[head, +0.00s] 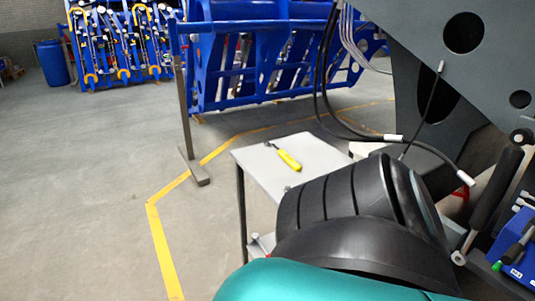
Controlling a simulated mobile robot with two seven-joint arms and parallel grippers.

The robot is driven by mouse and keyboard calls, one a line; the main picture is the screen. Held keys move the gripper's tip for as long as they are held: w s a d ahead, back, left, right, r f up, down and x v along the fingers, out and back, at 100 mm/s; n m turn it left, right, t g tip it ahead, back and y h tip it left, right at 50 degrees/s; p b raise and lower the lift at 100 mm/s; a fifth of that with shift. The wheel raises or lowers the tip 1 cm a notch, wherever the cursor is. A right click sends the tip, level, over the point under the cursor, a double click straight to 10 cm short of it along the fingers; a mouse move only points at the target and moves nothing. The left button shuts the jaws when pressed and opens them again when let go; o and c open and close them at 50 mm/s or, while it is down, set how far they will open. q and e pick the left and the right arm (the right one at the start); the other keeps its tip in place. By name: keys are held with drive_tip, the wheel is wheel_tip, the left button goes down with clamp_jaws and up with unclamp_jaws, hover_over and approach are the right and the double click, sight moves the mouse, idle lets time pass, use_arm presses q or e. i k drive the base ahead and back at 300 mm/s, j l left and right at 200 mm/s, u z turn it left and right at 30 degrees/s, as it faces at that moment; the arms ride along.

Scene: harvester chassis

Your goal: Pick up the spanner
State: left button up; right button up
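The spanner (289,160) has a yellow handle and a short dark metal end pointing to the back left. It lies flat near the back of a small light grey table (255,162) in the middle of the head view. Nothing is seen touching the spanner except the table top. Neither of my grippers is in view, so their state does not show. A dark ribbed shape and a teal surface in the foreground hide the front right part of the table.
The grey chassis (410,22) with hanging black hoses (322,75) stands at the right. A blue frame (235,80) and a metal post (185,125) stand behind the table. A blue tool case (515,250) is at the lower right. The floor (75,190) at left is clear.

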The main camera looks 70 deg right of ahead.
sight(293, 164)
drive_tip(key=i+z, duration=0.6)
drive_tip(key=z, duration=0.15)
drive_tip(key=i+j+z, duration=0.15)
drive_tip(key=i+z, duration=0.45)
drive_tip(key=z, duration=0.2)
drive_tip(key=i+j+z, duration=0.1)
drive_tip(key=z, duration=0.3)
drive_tip(key=i+j+z, duration=0.15)
drive_tip(key=i+z, duration=0.25)
drive_tip(key=i+j+z, duration=0.15)
drive_tip(key=z, duration=0.2)
drive_tip(key=i+j+z, duration=0.15)
drive_tip(key=z, duration=0.2)
drive_tip(key=i+j+z, duration=0.15)
drive_tip(key=z, duration=0.15)
drive_tip(key=j, duration=0.1)
